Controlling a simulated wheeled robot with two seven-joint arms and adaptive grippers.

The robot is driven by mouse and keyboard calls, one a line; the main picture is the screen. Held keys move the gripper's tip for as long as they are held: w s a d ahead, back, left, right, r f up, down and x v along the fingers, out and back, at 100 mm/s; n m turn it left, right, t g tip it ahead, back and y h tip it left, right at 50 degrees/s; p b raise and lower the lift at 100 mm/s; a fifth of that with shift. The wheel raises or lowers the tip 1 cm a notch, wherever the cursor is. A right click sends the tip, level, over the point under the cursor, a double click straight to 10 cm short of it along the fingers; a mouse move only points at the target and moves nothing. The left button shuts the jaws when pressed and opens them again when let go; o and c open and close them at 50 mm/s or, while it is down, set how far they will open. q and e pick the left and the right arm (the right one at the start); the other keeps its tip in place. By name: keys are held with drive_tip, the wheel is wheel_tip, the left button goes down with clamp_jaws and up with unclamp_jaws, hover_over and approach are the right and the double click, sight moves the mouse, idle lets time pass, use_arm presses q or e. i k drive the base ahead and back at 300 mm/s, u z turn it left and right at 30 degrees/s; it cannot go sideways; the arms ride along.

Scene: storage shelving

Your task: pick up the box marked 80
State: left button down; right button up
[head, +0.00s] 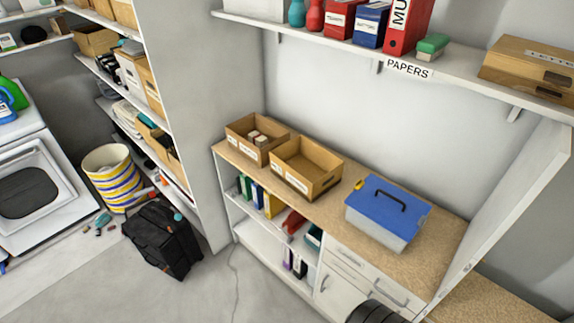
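I cannot read the mark 80 on any box here. On the counter, a brown open box (236,131) with small items inside and a wider open box (322,160) carry white labels too small to read. A wooden box (535,62) with a label I cannot read clearly sits on the upper right shelf. More tan boxes stand on the left shelving, among them one box (95,40); their labels are not legible. Neither of my grippers is in view.
A grey bin with a blue lid (388,205) stands on the counter (425,262). The upper shelf (470,68) overhangs it, with red binders and bottles. A black bag (163,240) and striped basket (110,176) stand on the floor left. The floor (215,290) in front is clear.

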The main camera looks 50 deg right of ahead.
sight(310, 170)
drive_tip(key=z, duration=0.25)
drive_tip(key=i, duration=0.75)
drive_tip(key=z, duration=0.45)
